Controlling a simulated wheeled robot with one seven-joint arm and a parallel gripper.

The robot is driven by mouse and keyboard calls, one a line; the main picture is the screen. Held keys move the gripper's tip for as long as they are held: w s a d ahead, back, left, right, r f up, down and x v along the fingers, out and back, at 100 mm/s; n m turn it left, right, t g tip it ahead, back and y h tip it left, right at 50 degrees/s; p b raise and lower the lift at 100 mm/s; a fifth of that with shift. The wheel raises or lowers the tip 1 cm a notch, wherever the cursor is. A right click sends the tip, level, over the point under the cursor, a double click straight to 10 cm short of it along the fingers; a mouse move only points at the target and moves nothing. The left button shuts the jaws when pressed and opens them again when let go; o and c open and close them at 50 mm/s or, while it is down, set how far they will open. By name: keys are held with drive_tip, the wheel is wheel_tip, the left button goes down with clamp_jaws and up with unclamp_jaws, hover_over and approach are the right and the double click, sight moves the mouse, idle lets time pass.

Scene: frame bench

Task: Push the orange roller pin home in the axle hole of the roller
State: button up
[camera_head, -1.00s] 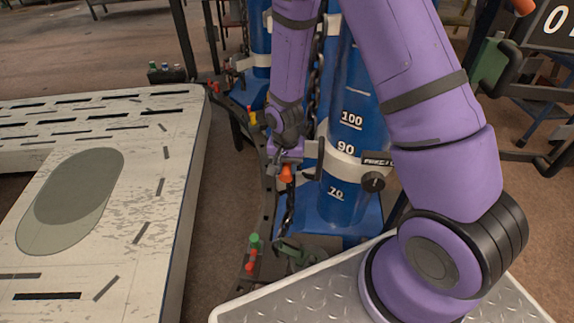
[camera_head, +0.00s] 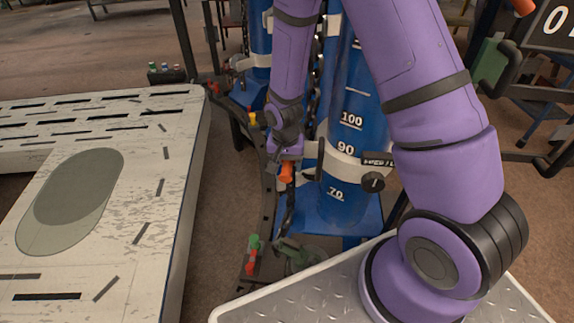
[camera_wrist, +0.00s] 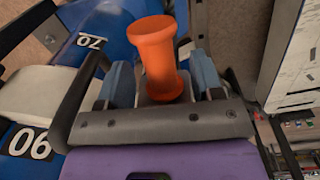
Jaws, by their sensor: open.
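The orange roller pin (camera_wrist: 160,55) is spool-shaped, with a wide head and a narrower waist. In the wrist view it stands between my two blue-grey fingers, with a gap showing on each side. My gripper (camera_wrist: 163,82) is open around or just behind it; I cannot tell if a finger touches it. In the head view the orange pin (camera_head: 286,172) shows just below my gripper (camera_head: 284,160), beside the blue column. The roller and its axle hole cannot be made out in either view, so how deep the pin sits is unclear.
Blue columns with white numbers (camera_head: 348,130) stand close to the right of my gripper. A dark rail with red and green knobs (camera_head: 252,255) lies below. A pale slotted bench (camera_head: 150,215) fills the left. Bare floor (camera_head: 215,200) shows between bench and rail.

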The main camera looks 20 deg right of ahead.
wheel_tip(320, 180, up, 22)
drive_tip(key=s+d+n+t, duration=0.2)
drive_tip(key=s, duration=0.1)
drive_tip(key=s+d+r+n+t, duration=0.1)
drive_tip(key=s+d+r+n, duration=0.1)
drive_tip(key=s+r, duration=0.7)
drive_tip(key=s+d+r+n+t, duration=0.2)
drive_tip(key=s+r, duration=0.7)
drive_tip(key=s, duration=0.1)
drive_tip(key=shift+s+r, duration=0.15)
drive_tip(key=shift+s, duration=0.1)
drive_tip(key=shift+d, duration=0.1)
